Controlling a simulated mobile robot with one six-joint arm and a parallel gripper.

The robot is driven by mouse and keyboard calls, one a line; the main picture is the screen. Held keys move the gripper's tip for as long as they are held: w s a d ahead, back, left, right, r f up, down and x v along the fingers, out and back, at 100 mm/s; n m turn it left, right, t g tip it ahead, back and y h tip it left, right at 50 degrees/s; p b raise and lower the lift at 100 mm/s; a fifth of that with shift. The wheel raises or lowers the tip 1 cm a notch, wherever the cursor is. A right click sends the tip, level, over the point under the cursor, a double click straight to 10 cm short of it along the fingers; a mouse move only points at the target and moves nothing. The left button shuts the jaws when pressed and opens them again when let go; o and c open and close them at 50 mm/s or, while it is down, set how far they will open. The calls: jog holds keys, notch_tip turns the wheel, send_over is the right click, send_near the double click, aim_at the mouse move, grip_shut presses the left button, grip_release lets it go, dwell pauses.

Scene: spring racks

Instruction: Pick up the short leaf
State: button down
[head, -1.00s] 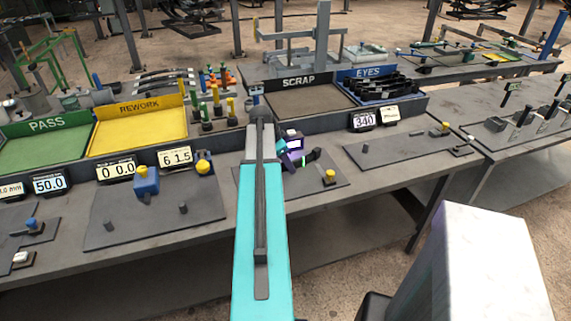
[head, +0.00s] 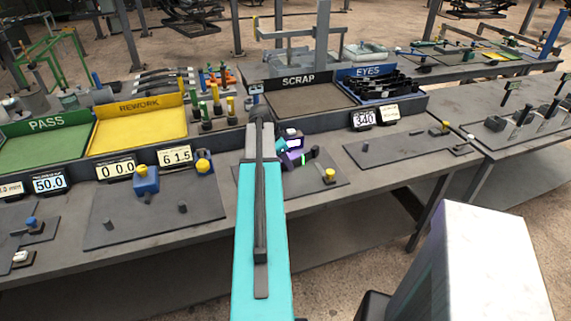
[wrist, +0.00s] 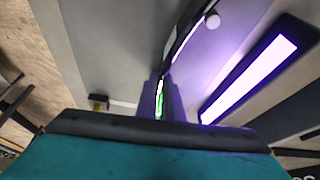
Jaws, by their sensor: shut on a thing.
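My gripper (wrist: 160,97) is shut on a thin, dark, curved strip (wrist: 185,42), which looks like the short leaf. In the wrist view the strip runs up from between the fingers toward the top edge, and its far end is cut off. In the head view my gripper (head: 292,150) is small and partly behind my arm, low over the bench near the dark plate. The leaf is hard to make out there, so I cannot tell whether it touches the plate.
A yellow-topped post (head: 329,175) stands on the plate close by. Behind are the yellow rework tray (head: 140,132), green pass tray (head: 45,148), scrap tray (head: 305,103) and blue eyes tray (head: 372,72) holding dark parts. A bright purple-lit bar (wrist: 250,77) lies right of my fingers.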

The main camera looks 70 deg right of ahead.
jog(key=shift+r, duration=0.15)
jog(key=shift+d+r+b, duration=0.15)
jog(key=shift+r+b, duration=0.3)
jog(key=shift+r, duration=0.9)
jog(key=shift+r+b, duration=0.8)
jog(key=shift+r, duration=2.75)
jog(key=shift+r, duration=0.15)
